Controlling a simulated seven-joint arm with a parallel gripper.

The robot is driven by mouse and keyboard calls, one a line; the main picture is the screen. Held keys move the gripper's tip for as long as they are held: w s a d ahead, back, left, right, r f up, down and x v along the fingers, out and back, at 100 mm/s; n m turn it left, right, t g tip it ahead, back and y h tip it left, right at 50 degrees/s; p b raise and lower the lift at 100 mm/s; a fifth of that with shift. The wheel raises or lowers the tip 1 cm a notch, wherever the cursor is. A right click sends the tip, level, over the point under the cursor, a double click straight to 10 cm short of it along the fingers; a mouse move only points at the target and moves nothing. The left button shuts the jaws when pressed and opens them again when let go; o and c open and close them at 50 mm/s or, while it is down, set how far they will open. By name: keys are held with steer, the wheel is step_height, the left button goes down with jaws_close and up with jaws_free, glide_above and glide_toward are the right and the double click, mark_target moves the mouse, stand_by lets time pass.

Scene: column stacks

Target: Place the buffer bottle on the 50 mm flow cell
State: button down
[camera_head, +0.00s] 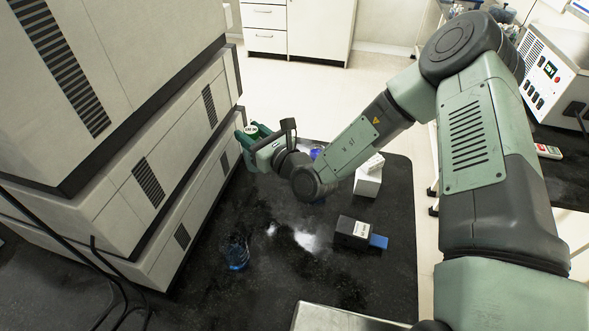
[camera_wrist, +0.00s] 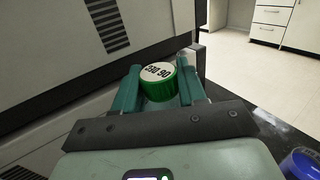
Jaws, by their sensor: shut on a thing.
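My gripper (camera_head: 249,137) is shut on a green-capped bottle, which I take to be the buffer bottle (camera_wrist: 158,83). It is held beside the front of the large beige instrument stack, at the far end of the black bench. In the wrist view the round cap has a pale top with dark print, and the green fingers (camera_wrist: 158,92) stand on both sides of it. The bottle's lower part is hidden by the gripper. I cannot tell for sure which thing is the 50 mm flow cell.
The beige stack (camera_head: 150,140) fills the left. On the black bench (camera_head: 300,290) stand a blue glass vessel (camera_head: 236,253), a dark labelled block (camera_head: 353,231) with a blue slab, and a white box (camera_head: 368,181). A blue round thing (camera_wrist: 302,164) shows at the wrist view's lower right.

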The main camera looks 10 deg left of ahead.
steer(key=shift+d+r, duration=0.25)
steer(key=shift+r, duration=0.05)
steer(key=s+d+r+n+g, duration=0.1)
steer(key=d+r, duration=0.2)
steer(key=d, duration=1.4)
steer(key=s+d+r+g+y, duration=0.1)
steer(key=s+d+r+g, duration=0.1)
steer(key=s+d, duration=0.85)
step_height(320, 180, down, 9)
steer(key=w+d, duration=0.1)
steer(key=d, duration=0.1)
steer(key=shift+w+f+n, duration=0.2)
steer(key=shift+w+n, duration=0.15)
steer(key=shift+n, duration=0.05)
steer(key=shift+f, duration=0.1)
steer(key=c, duration=0.6)
jaws_free()
steer(key=shift+c, duration=0.2)
